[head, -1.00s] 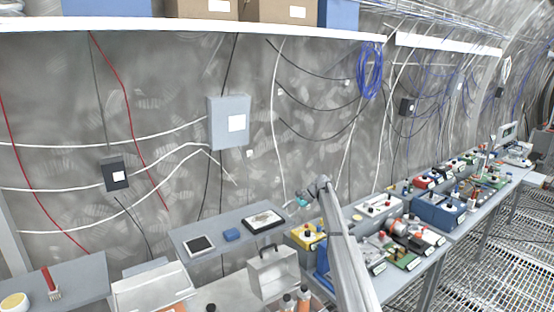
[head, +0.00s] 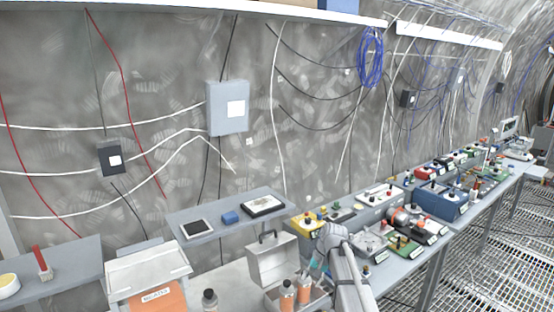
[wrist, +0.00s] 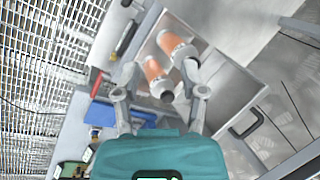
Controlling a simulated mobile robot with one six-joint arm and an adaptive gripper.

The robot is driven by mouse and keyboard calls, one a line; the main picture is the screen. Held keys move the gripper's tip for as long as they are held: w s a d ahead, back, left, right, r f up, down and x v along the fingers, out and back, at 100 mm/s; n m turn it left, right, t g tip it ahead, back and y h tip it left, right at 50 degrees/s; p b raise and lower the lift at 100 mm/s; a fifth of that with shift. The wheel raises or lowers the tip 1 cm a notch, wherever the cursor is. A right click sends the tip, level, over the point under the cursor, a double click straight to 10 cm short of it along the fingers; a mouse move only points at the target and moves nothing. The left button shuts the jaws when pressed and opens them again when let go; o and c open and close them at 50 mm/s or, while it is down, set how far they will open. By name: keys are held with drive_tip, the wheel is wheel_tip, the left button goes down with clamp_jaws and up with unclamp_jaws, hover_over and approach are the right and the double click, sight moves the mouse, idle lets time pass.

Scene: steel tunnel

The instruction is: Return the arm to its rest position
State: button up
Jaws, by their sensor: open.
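My arm (head: 345,265) is folded low at the bottom centre of the head view, in front of the bench. My gripper (wrist: 161,93) shows in the wrist view with its two grey fingers spread apart and its teal body below them. No object is held. Two orange-labelled bottles (wrist: 157,72) lie in the picture beyond the fingers, and a dark cap appears between the fingertips; the distance to it cannot be told. In the head view the fingers are not clear; the arm hides part of the bench.
Orange bottles (head: 287,298) stand in a tray beside a grey metal box with a handle (head: 272,262). A white bin (head: 148,268) stands to the left. A shelf (head: 210,237) holds a tablet and a blue block. Instruments crowd the bench (head: 410,268) at right.

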drive_tip(key=s+d+f+n+h+b, duration=0.1)
drive_tip(key=s+d+f+h+b, duration=0.1)
drive_tip(key=s, duration=0.8)
drive_tip(key=s+d+f+n+h+b, duration=0.2)
drive_tip(key=s+d+f, duration=0.1)
drive_tip(key=s, duration=0.8)
drive_tip(key=shift+d+f, duration=0.25)
drive_tip(key=shift+f, duration=0.2)
drive_tip(key=shift+a, duration=0.15)
